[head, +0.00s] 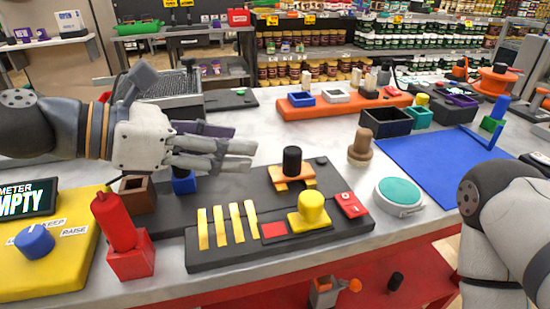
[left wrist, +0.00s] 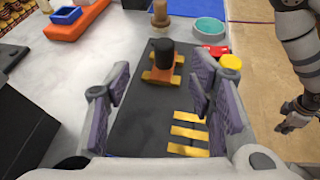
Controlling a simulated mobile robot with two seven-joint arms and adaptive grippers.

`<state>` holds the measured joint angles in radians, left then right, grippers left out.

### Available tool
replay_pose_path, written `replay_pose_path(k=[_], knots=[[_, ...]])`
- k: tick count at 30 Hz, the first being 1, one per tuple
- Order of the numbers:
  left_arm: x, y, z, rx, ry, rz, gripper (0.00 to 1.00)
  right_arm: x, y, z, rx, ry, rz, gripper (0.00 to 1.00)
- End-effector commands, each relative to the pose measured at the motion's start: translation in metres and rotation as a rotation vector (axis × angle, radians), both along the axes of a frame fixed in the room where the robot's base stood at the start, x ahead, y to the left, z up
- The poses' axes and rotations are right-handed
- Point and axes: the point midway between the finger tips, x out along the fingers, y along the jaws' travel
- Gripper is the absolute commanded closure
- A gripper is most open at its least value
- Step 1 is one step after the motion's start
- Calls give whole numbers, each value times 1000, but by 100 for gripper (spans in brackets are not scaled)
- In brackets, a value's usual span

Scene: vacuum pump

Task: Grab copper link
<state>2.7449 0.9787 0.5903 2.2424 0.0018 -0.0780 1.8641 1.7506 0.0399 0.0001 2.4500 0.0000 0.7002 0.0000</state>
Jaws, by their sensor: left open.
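The copper link, an orange-brown piece with an upright black cylindrical handle (head: 291,161), sits across yellow pads on the dark board (head: 340,227). In the left wrist view its black handle (left wrist: 162,54) stands ahead, between the lines of the two fingers. My left gripper (head: 247,156) is open and empty, left of the link and apart from it; its spread fingers also show in the left wrist view (left wrist: 152,88). My right arm is at the right edge of the head view, its gripper out of frame. The right gripper (left wrist: 294,118) appears small in the left wrist view.
Yellow strips (head: 228,226), a yellow knob (head: 312,208) and a red block (head: 350,205) are on the board near the link. A red bottle-shaped piece (head: 115,222) stands front left. A brown peg (head: 361,146) and a teal-topped round dish (head: 399,194) stand to the right.

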Motion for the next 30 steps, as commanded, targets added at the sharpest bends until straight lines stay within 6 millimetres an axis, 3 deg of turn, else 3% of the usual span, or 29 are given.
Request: replay_pose_path(k=[1, 3, 15, 19, 25, 30], knots=[[7, -10, -20, 3, 24, -5, 51, -12, 0, -11, 0, 42, -1, 100], [15, -23, -28, 4, 26, -6, 51, -20, 0, -19, 0, 69, -1, 100], [43, -80, -44, 1, 15, -4, 51, -35, 0, -35, -1, 121, 2, 100], [50, -91, -47, 1, 12, -2, 51, -37, 0, -37, -1, 127, 2, 100], [50, -92, -45, -1, 9, -1, 51, -36, 0, -36, -1, 125, 2, 100], [50, -91, -45, -1, 9, -1, 87, -36, 0, -36, -1, 125, 2, 100]])
